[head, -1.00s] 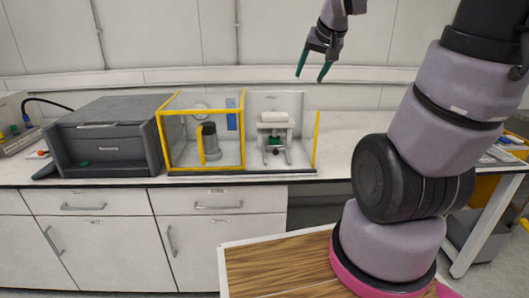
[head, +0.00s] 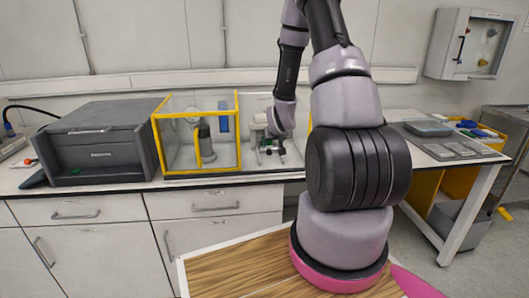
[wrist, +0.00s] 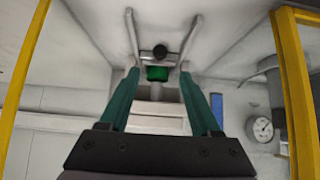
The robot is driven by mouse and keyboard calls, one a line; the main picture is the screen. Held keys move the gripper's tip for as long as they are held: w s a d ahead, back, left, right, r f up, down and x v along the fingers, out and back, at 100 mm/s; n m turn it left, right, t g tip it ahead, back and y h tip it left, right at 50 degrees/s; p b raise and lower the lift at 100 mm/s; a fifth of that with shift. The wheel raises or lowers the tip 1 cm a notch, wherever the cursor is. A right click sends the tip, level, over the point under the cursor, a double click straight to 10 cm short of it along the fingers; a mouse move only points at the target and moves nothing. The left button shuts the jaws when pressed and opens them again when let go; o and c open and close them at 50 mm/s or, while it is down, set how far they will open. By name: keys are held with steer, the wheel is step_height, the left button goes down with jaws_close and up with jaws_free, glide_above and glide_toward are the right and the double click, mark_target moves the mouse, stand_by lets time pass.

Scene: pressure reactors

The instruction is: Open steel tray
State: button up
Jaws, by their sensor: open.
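My gripper (wrist: 160,77) is open, its two green fingers spread in the wrist view. Between the fingertips, in the picture, is a small green part (wrist: 158,73) with a black knob (wrist: 161,52) on a pale stand. I cannot tell whether the fingers touch it. In the head view my gripper is in front of the white stand (head: 258,122), beside the yellow-framed box, and its fingertips are hard to make out. Flat grey trays (head: 441,152) and a lidded grey tray (head: 429,128) lie on the right table. I cannot tell which one is the steel tray.
A yellow-framed clear box (head: 196,172) holds a dark cylinder (head: 206,140) and stands left of the gripper. A pressure gauge (wrist: 263,129) shows in the wrist view. A dark grey machine (head: 100,145) is further left. A wall cabinet (head: 468,45) hangs at right.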

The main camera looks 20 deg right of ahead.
mark_target(269, 151)
steer(key=x, duration=1)
steer(key=shift+w+f, duration=0.1)
steer(key=shift+w, duration=0.05)
jaws_close()
stand_by(1.1)
